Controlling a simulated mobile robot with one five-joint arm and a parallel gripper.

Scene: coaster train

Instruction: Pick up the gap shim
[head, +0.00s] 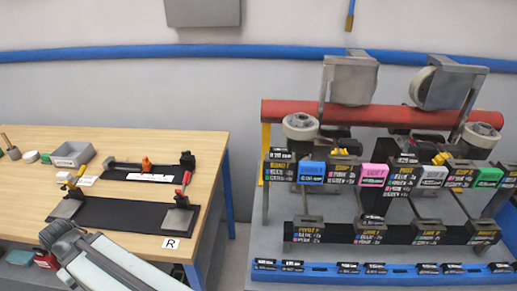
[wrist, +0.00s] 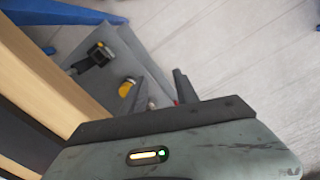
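My gripper (wrist: 157,87) shows in the wrist view with its two dark fingers apart and nothing held between them. It hangs beyond the edge of the wooden bench, above a lower grey shelf. In the head view my arm covers the front of the bench, and the fingertips cannot be made out. I cannot pick out the gap shim for certain in either view. Small white pieces (head: 88,181) lie on the bench (head: 130,141) beside a grey bin, and a white strip (head: 150,177) lies on a black fixture; both are too small to name.
The bench holds a grey bin (head: 72,154) and a long black fixture (head: 120,215) with clamps. A coaster train rack (head: 383,116) with labelled blocks stands at right. The wrist view shows a drill (wrist: 98,54) on the grey shelf (wrist: 118,70) and bare floor at right.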

